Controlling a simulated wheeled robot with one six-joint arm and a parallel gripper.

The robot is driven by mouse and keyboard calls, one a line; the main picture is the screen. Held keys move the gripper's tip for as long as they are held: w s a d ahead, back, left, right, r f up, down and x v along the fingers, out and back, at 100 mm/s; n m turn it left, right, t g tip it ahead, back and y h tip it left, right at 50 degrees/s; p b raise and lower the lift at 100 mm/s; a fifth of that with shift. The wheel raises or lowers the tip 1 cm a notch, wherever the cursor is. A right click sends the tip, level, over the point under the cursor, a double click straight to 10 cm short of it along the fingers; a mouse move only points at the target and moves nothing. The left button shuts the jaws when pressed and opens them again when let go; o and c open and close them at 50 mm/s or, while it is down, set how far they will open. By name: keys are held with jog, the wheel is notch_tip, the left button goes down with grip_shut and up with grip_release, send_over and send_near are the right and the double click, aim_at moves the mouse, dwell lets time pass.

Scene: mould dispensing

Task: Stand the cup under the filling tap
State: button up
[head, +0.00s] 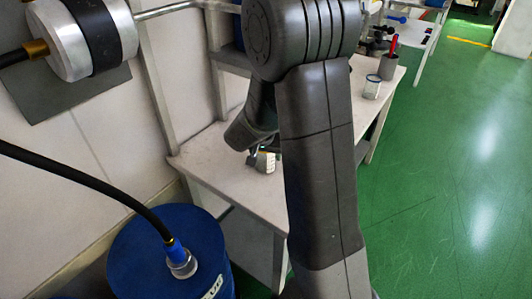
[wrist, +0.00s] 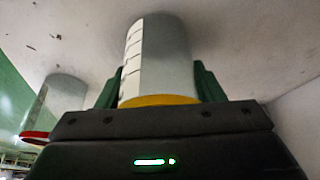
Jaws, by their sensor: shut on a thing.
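The cup is a pale grey-white cylinder with a marked white strip and a yellow rim; it fills the middle of the wrist view (wrist: 170,60). My gripper (wrist: 160,82) is shut on it, with a dark green finger on either side. In the head view the cup (head: 266,162) shows small at the workbench, partly hidden by my arm, with my gripper (head: 254,150) at it. I cannot tell whether its base touches the bench top. I cannot make out the filling tap in either view.
A second cup with a red rim (wrist: 62,98) stands to the left in the wrist view. On the workbench (head: 215,165) a clear cup (head: 371,88) and a grey pot (head: 388,67) stand farther back. A blue drum (head: 170,255) with a black hose is at front left. Green floor is open at right.

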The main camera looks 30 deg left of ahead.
jog(key=shift+f, duration=0.2)
jog(key=o, duration=0.9)
jog(key=shift+r, duration=0.1)
jog(key=shift+o, duration=0.2)
jog(key=shift+r, duration=0.45)
jog(key=v, duration=0.3)
jog(key=shift+s+f, duration=0.15)
jog(key=shift+s, duration=0.1)
jog(key=s+d, duration=0.1)
jog(key=s, duration=0.2)
jog(key=s+d+b, duration=0.1)
jog(key=s, duration=0.3)
jog(key=s+d+b, duration=0.1)
jog(key=s, duration=0.3)
jog(key=shift+d+f, duration=0.15)
jog(key=shift+d, duration=0.15)
